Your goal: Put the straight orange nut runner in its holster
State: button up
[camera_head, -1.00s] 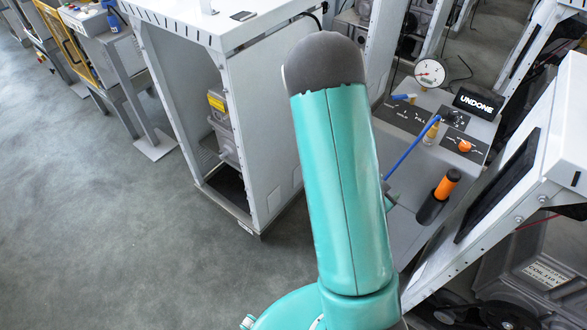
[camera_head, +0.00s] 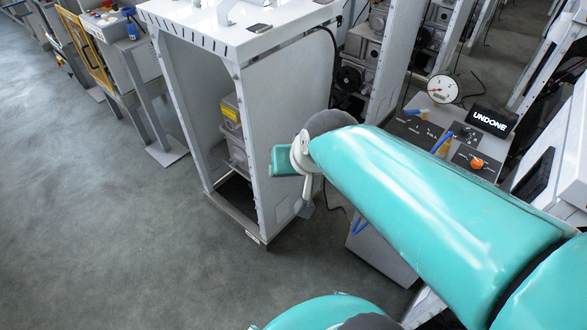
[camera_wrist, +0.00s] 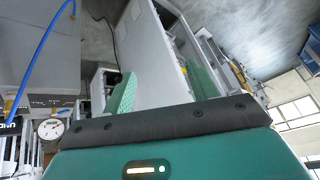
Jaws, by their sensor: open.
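The orange nut runner is not visible in either view now; my teal arm covers the part of the bench where an orange-topped black cylinder showed earlier. I cannot make out the holster. In the wrist view my gripper (camera_wrist: 163,88) is open, its two green fingers apart with no tool between them. In the head view my gripper's fingers cannot be made out; my arm crosses the right half of the picture.
A panel bears a round gauge (camera_head: 442,88), a black "UNDONE" sign (camera_head: 490,121) and an orange knob (camera_head: 477,163). A blue hose (camera_wrist: 46,50) hangs in the wrist view. A white cabinet (camera_head: 275,130) stands left of my arm. Grey floor (camera_head: 110,250) is open at left.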

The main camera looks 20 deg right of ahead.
jog(key=s+a+r+n+g, duration=0.1)
jog(key=s+r+n, duration=0.1)
jog(key=s+r, duration=0.2)
jog(key=s, duration=0.3)
jog(key=shift+a+n+h, duration=0.25)
jog(key=shift+n+h, duration=0.05)
jog(key=c, duration=0.5)
jog(key=shift+d, duration=0.1)
jog(key=shift+d, duration=0.1)
